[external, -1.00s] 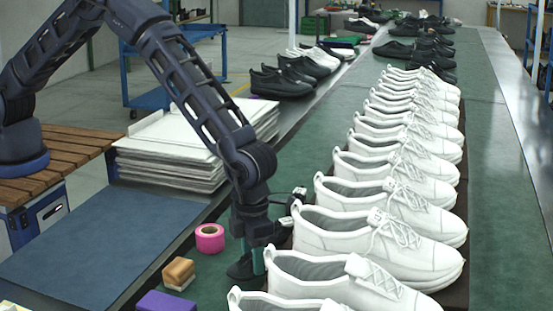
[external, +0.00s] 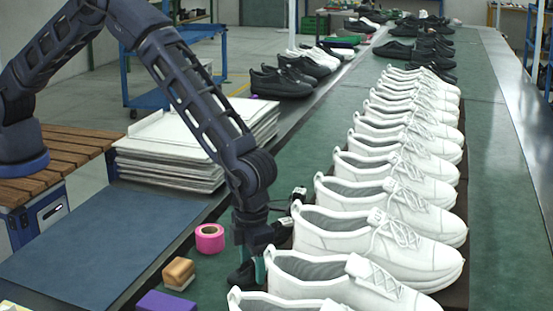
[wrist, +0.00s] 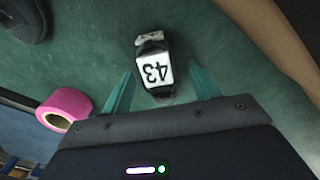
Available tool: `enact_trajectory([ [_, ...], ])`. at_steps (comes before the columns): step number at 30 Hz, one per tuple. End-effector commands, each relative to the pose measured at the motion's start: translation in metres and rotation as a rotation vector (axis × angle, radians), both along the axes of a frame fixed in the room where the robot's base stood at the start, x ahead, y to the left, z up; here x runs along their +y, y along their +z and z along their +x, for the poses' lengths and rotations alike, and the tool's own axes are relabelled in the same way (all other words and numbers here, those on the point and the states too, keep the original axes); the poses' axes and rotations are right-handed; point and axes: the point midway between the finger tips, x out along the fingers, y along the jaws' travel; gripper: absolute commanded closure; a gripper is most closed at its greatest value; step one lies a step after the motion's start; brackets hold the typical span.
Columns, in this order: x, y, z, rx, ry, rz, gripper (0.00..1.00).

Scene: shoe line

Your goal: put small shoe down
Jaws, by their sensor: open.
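My gripper (wrist: 160,88) is open in the wrist view, its two teal fingers apart. In the external view my gripper (external: 250,272) points down at the green table, beside the near white shoes. A dark shape (external: 240,280) shows at its fingertips, partly hidden by the fingers.
A row of large white shoes (external: 385,245) stands close on the right. A pink tape roll (external: 209,238), a wood-and-tan block (external: 178,273) and a purple block (external: 166,302) lie to the left. Stacked white boards (external: 170,165) stand behind. A dark item (wrist: 25,18) shows in the wrist view's corner.

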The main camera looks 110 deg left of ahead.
Motion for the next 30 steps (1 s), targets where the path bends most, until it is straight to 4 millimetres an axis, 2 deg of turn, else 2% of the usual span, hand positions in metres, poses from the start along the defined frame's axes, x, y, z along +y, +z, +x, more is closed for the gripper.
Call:
enact_trajectory([
  [5, 0.000, 0.022, 0.001, -0.004, -0.001, -0.001, 0.40],
  [15, 0.000, 0.087, 0.001, -0.002, -0.001, -0.001, 0.40],
  [21, 0.000, 0.111, 0.000, -0.001, 0.000, -0.001, 0.40],
  [26, 0.001, 0.122, -0.001, -0.003, 0.006, 0.000, 0.40],
  [30, 0.006, 0.148, -0.009, -0.016, 0.065, 0.001, 0.40],
])
